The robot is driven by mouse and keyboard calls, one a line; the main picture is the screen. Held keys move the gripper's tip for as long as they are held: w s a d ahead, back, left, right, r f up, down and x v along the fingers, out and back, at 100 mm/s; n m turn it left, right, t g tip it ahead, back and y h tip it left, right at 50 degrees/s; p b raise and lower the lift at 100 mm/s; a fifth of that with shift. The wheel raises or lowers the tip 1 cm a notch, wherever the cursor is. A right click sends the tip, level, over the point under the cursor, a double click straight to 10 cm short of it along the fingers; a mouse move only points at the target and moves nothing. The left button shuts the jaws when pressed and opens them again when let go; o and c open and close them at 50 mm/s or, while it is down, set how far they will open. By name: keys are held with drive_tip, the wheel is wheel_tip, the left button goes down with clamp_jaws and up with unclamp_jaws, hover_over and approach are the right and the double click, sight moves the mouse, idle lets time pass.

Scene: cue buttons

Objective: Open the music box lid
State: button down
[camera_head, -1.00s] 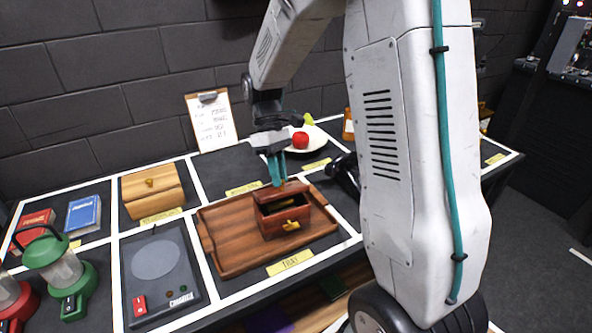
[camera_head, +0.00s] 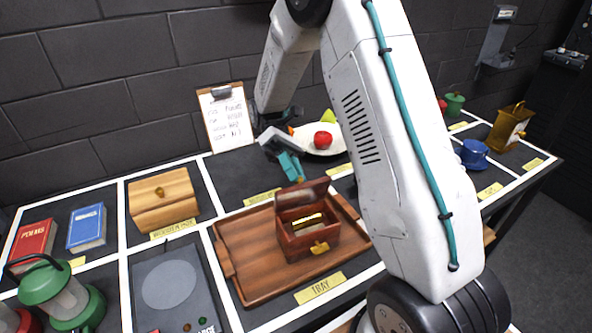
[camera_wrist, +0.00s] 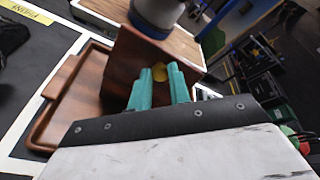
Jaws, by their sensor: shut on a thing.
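The music box (camera_head: 296,240) is a red-brown wooden box with a brass front piece, sitting on the wooden tray (camera_head: 250,270). Its lid (camera_head: 303,192) stands raised at the back edge, and the inside shows with a brass-coloured part. My gripper (camera_head: 297,174) is behind and above the lid, its teal fingers reaching the lid's outer side. In the wrist view the fingers (camera_wrist: 158,88) are closed around a brass knob (camera_wrist: 158,72) in front of the brown lid (camera_wrist: 122,65). The fingertips partly hide the knob.
A lighter wooden box (camera_head: 162,205) stands left of the tray. A plate with a red apple (camera_head: 323,140) lies behind the gripper. A clipboard (camera_head: 226,118) leans on the wall. Books, a green lantern (camera_head: 60,290) and a dark scale-like device (camera_head: 170,290) are at left.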

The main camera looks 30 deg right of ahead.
drive_tip(key=shift+w+d+f+g, duration=0.15)
drive_tip(key=shift+w+g, duration=0.1)
drive_tip(key=shift+g, duration=0.15)
drive_tip(key=c, duration=1.3)
unclamp_jaws()
